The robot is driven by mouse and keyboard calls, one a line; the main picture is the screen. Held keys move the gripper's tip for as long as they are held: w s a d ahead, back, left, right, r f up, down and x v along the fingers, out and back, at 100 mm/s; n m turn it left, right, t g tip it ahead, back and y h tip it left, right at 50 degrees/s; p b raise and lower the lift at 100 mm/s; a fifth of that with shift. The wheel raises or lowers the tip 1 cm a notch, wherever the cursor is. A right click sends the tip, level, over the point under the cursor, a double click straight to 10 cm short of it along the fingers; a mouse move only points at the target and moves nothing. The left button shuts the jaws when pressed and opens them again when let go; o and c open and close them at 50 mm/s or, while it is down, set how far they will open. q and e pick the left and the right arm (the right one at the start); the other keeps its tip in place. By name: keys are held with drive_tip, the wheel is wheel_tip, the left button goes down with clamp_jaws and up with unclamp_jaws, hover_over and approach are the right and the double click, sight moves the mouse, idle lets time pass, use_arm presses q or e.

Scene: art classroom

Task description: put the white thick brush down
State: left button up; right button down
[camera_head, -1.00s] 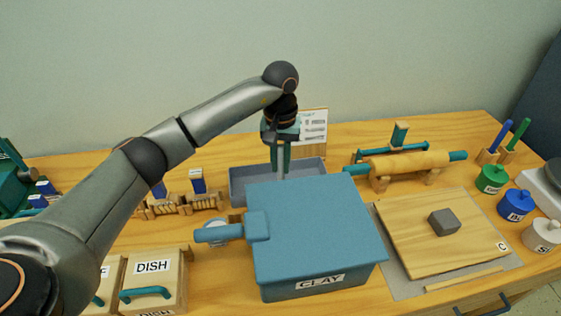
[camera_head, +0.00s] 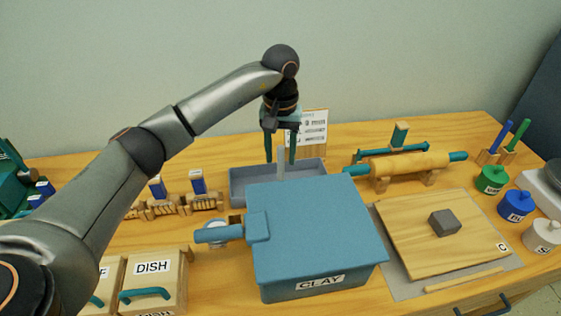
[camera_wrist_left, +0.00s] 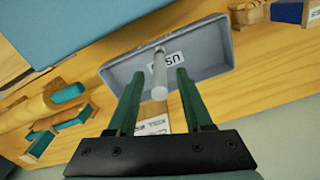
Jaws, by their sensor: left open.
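The white thick brush (camera_head: 281,164) stands roughly upright in the grey tray (camera_head: 237,185), its lower part hidden in the head view by the blue box. The wrist view shows the brush (camera_wrist_left: 159,78) nearly end-on, over the tray (camera_wrist_left: 118,74). My left gripper (camera_head: 280,161) points down from above, its fingers spread on either side of the brush's upper end. In the wrist view the gripper (camera_wrist_left: 158,71) shows gaps between both fingers and the brush. My right gripper is not in view.
The blue CLAY box (camera_head: 315,225) stands close in front of the tray. A rolling pin (camera_head: 408,163) lies on its stand to the right, and a sign (camera_head: 314,128) stands behind. Small wooden holders (camera_head: 206,201) are to the left.

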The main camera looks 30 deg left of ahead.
use_arm(q)
wheel_tip(320, 180, up, 9)
idle(1.8)
